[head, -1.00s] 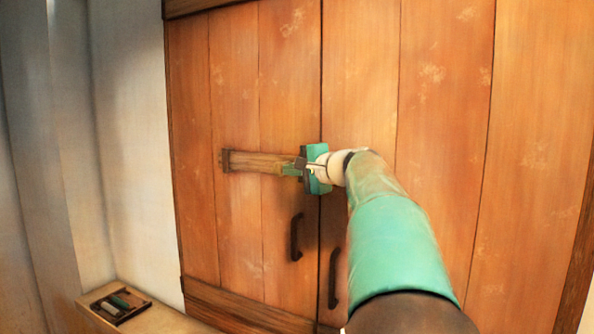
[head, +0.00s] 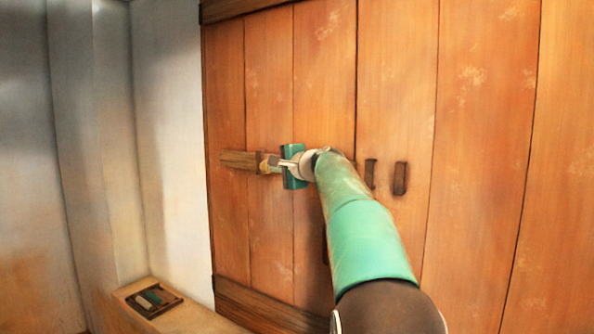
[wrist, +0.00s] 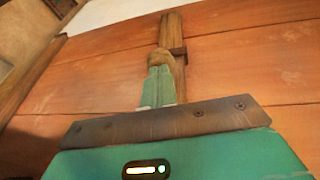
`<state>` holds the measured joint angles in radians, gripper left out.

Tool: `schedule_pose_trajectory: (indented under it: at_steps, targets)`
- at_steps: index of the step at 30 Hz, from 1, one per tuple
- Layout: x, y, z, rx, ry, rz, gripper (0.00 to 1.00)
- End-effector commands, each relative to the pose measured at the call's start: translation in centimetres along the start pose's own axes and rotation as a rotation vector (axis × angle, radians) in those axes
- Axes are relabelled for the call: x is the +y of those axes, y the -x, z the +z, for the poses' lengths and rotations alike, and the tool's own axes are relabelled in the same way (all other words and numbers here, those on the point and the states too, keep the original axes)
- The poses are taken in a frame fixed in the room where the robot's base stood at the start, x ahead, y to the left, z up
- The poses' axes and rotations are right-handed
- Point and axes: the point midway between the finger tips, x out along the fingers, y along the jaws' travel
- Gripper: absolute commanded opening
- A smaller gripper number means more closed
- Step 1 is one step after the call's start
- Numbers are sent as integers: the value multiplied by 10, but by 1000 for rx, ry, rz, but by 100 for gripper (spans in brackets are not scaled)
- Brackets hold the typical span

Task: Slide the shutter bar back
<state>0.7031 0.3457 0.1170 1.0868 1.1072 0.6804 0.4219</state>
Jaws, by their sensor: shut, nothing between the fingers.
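The brown wooden shutter bar (head: 238,160) lies level across the left shutter in the head view. It passes through a bracket (head: 263,163) and sticks out to its left. Its right end is mostly hidden by my gripper (head: 277,162), left of the seam between the shutters. My gripper is shut with nothing held, its fingertips at that end of the bar. In the wrist view, the fingers (wrist: 159,82) overlap the near end of the bar (wrist: 171,28), beside the bracket (wrist: 179,55); exact contact is hard to tell. Two brackets (head: 370,173) (head: 400,178) on the right shutter are empty.
Orange-brown plank shutters (head: 470,130) fill the middle and right. A pale wall (head: 165,150) stands at the left. A small tray (head: 152,299) with items sits on a low ledge (head: 190,318). A dark handle is mostly hidden behind my arm.

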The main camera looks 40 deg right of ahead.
Motion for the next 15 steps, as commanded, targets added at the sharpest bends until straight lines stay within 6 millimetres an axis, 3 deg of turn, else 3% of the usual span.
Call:
schedule_pose_trajectory:
  at_steps: [6,15]
  targets:
    - [-2,-22,6,1,0,2,0]
    - [-4,-25,8,1,-1,-1,0]
